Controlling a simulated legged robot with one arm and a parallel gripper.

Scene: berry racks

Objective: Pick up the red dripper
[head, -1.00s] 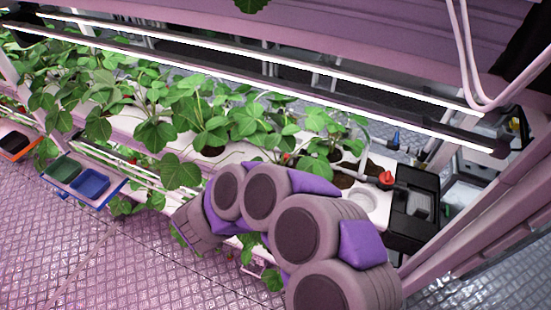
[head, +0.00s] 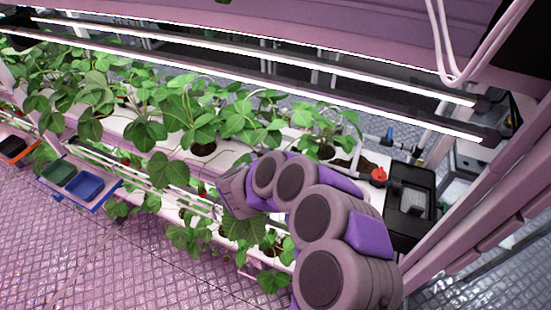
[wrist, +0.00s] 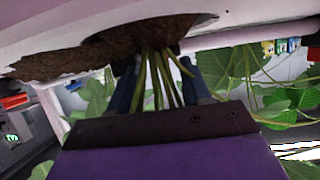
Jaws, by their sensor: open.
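A red knob-like part (head: 378,175) sits at the right end of the white planter, beside a black box; I cannot tell for sure that it is the red dripper. A red piece also shows at the left edge of the wrist view (wrist: 14,101). My gripper (wrist: 160,72) is open. Its two dark fingers stand on either side of several green plant stems in the wrist view, just by a soil-filled planter hole; I cannot tell whether they touch the stems. In the head view my arm reaches left over the planter's front edge, and the fingertips are hidden.
The white planter (head: 115,121) holds a row of leafy plants. A black box (head: 409,207) stands at its right end. Long lamps (head: 250,78) run above the plants. The tiled floor in front is clear.

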